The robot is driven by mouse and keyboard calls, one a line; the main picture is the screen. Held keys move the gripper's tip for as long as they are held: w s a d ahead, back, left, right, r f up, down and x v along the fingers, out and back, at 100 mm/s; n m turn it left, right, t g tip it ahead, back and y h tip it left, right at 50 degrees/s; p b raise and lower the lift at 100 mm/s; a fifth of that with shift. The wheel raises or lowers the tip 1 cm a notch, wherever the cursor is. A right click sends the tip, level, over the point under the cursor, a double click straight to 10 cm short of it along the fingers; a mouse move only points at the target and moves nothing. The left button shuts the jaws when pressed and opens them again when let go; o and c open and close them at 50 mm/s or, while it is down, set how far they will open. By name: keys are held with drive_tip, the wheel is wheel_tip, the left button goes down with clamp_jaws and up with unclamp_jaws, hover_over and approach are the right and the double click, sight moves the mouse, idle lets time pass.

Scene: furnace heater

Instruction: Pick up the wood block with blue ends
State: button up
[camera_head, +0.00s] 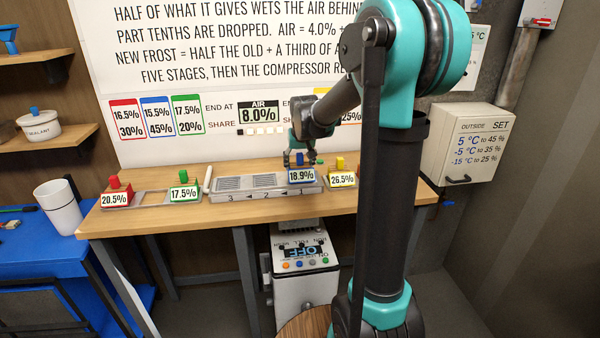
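The wood block with blue ends (302,176) carries a blue-edged 18.9% label. It is at the right end of the grey slotted tray (250,188), near the mark 1. My gripper (300,160) points down directly above this block, at or very near its top. The fingers are small and dark here, and I cannot tell whether they are closed on the block or touching it. The block's top is partly hidden by the gripper.
A red block (116,195) marked 20.5% and a green block (184,190) marked 17.5% stand left on the wooden bench (150,222). A yellow block (342,177) marked 26.5% stands close right of the blue one. A white cup (60,207) is far left. A control box (301,268) is below.

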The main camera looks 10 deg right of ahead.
drive_tip(key=c, duration=0.9)
drive_tip(key=shift+r, duration=0.1)
